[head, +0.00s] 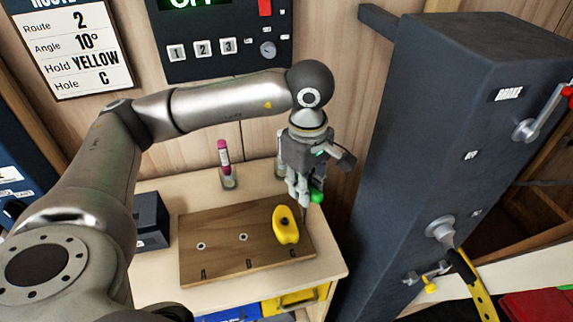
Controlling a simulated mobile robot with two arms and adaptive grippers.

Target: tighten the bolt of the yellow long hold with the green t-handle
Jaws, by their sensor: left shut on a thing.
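The yellow long hold (287,225) sits on the wooden board (215,262) at its right end, by the letter C. A dark spot, likely its bolt hole, shows near its upper end. My left gripper (304,196) is shut on the green t-handle (317,196), whose green grip shows at the fingertips. The t-handle's thin shaft points down just right of the hold. It looks apart from the hold's bolt, but the depth is hard to tell. My right gripper is not in view.
Holes A and B on the board are bare. A marker-like pink tool (224,155) stands in a holder behind the board. A dark box (152,218) stands left. A tall dark cabinet (420,130) rises close on the right. A route card (75,45) and control panel (225,40) hang behind.

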